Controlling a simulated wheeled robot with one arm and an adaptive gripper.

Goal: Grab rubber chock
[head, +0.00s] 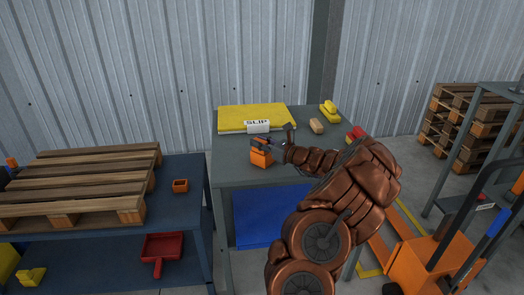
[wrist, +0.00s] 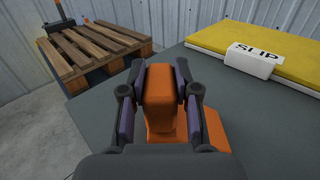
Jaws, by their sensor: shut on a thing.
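My gripper (wrist: 160,80) is shut on an orange block (wrist: 160,108), with one dark finger on each side of its raised part. The block appears to be the rubber chock, though its full shape is hidden by the gripper. A wider orange base shows below and to the right in the wrist view. In the head view the orange block (head: 261,158) is at the front left of the grey table (head: 225,172), under my gripper (head: 268,146). I cannot tell whether it rests on the table or is slightly raised.
A yellow piece (head: 329,111), a tan block (head: 316,126) and a red thing (head: 355,132) are further right.

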